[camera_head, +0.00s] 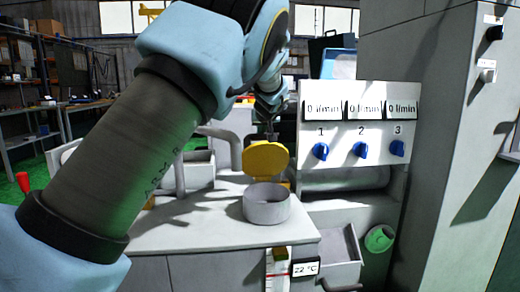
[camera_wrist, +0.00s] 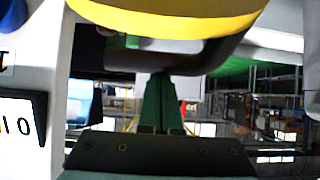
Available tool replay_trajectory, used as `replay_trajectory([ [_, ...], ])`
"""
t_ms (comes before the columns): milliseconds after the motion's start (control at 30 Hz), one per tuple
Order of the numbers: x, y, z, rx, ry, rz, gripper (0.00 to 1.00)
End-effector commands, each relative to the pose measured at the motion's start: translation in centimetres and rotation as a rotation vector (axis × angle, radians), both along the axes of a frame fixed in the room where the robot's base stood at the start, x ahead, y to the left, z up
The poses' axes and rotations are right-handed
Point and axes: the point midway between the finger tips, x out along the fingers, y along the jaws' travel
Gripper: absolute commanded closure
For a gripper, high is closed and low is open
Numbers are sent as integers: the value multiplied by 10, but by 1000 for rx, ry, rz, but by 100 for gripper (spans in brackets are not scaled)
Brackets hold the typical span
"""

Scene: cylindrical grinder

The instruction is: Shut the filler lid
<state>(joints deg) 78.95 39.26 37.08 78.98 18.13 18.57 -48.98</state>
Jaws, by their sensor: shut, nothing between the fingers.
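The yellow filler lid (camera_head: 265,160) stands open, tilted up at the back of the round grey filler neck (camera_head: 266,205). The neck's top is uncovered. My gripper (camera_head: 271,134) is behind the lid's upper edge, partly hidden by the lid and my arm. In the wrist view the lid (camera_wrist: 170,16) fills the top edge, just beyond the fingertips. The gripper's fingers (camera_wrist: 163,84) are together with nothing between them. A dark curved bar (camera_wrist: 180,58) crosses in front of the tips. I cannot tell whether the fingers touch the lid.
A panel with three blue knobs (camera_head: 361,150) and flow displays stands right of the lid. Grey pipes (camera_head: 232,145) rise on the left. A tall grey cabinet (camera_head: 440,120) closes off the right. The white tank top (camera_head: 200,225) is clear at front left.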

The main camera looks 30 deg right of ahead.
Motion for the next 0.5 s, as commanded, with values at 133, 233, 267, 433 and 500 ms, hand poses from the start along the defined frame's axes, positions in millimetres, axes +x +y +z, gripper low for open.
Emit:
replay_trajectory([
  [133,-13,3,-13,-27,-59,-4,100],
  [233,-20,7,-13,-46,-100,-4,100],
  [267,-22,8,-13,-51,-112,-4,100],
  [433,-32,15,-13,-60,-122,-1,100],
  [500,-38,17,-14,-60,-121,-1,100],
])
